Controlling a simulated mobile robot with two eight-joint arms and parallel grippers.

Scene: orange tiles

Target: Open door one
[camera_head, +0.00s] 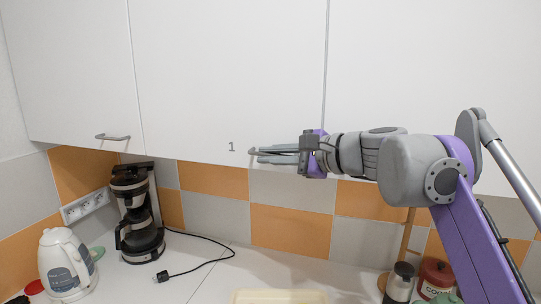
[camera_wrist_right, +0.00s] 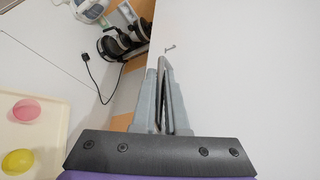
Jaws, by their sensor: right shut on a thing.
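Door one (camera_head: 231,90) is a white upper cabinet door with a small grey "1" near its lower edge. It looks closed, flush with the neighbouring doors. My right gripper (camera_head: 256,154) reaches in from the right at the door's lower right, just right of the "1". Its fingers are shut on the door handle, which they mostly hide. In the right wrist view the gripper (camera_wrist_right: 163,68) lies along the white door (camera_wrist_right: 240,70), with the "1" just beyond the fingertips. My left gripper is not in view.
A left cabinet door has a metal handle (camera_head: 113,137). On the counter below stand a coffee maker (camera_head: 137,215) with a loose cord, a white kettle (camera_head: 66,262) and jars (camera_head: 399,281) at right. A cream tray (camera_wrist_right: 50,120) holds pink and yellow objects.

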